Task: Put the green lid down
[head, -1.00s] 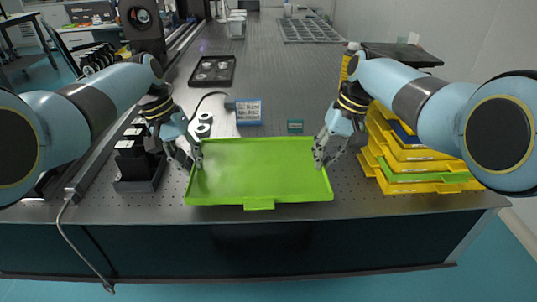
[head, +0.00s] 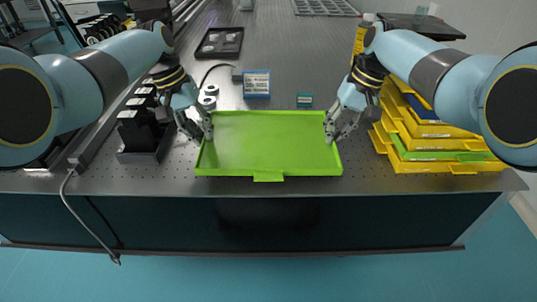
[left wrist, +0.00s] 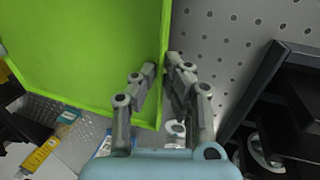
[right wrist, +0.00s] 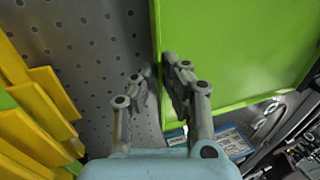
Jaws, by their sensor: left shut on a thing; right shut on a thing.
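The green lid (head: 268,145) is a flat, shallow-rimmed rectangle with a tab on its near edge, level near the table's front. My left gripper (head: 206,130) is shut on its left rim. My right gripper (head: 330,132) is shut on its right rim. In the left wrist view the fingers (left wrist: 160,78) straddle the lid's edge (left wrist: 90,45). In the right wrist view the fingers (right wrist: 160,75) do the same on the other edge (right wrist: 235,50). I cannot tell whether the lid's underside touches the table.
Yellow trays with a green one among them (head: 430,143) are stacked right of my right gripper. A black rack (head: 143,135) stands left of my left gripper. A blue-labelled box (head: 256,84), a small teal box (head: 304,100) and a black tray (head: 219,42) lie behind the lid.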

